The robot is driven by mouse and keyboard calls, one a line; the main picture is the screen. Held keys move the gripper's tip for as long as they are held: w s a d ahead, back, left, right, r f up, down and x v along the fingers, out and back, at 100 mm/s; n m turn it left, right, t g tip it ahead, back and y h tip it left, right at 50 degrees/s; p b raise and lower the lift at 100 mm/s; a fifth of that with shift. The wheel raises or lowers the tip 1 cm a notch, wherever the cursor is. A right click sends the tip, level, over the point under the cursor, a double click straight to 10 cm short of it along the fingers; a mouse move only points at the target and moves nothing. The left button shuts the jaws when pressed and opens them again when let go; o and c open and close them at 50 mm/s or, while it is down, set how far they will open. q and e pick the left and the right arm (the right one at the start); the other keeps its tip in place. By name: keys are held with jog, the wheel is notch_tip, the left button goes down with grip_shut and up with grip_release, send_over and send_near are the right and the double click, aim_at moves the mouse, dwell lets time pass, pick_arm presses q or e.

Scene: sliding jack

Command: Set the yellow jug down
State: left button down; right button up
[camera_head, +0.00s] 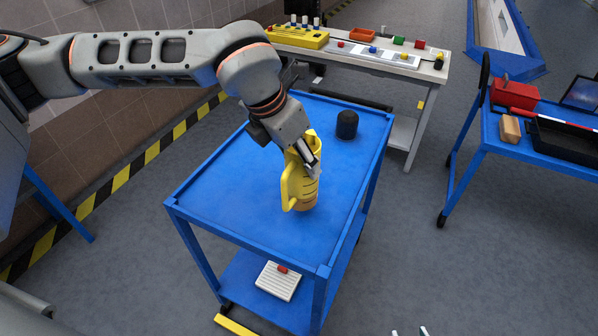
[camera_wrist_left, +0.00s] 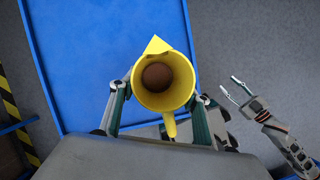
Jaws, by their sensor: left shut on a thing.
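The yellow jug (camera_head: 304,190) is upright over the middle of the blue cart top (camera_head: 235,185). Its base is at or very close to the surface; I cannot tell whether it touches. My left gripper (camera_head: 308,163) is shut on the jug's body from above, with one finger on each side. In the left wrist view, I look down into the jug (camera_wrist_left: 163,62), its brownish inside showing, its spout at the top and its handle at the bottom. My right gripper (camera_wrist_left: 241,91) is apart from the jug, its two fingers spread and empty.
A black cylinder (camera_head: 347,125) stands on the cart top behind the jug. The cart top's left and front parts are clear. A white slatted item (camera_head: 278,281) lies on the lower shelf. A white workbench (camera_head: 432,72) stands behind, and another blue cart (camera_head: 492,130) at right.

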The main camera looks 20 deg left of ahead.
aim_at(299, 174)
pick_arm(q)
notch_tip(299, 174, down, 4)
jog(key=shift+f, duration=0.15)
dwell(0.3)
jog(key=shift+f, duration=0.15)
jog(key=c, duration=1)
grip_release()
jog(key=shift+c, duration=0.2)
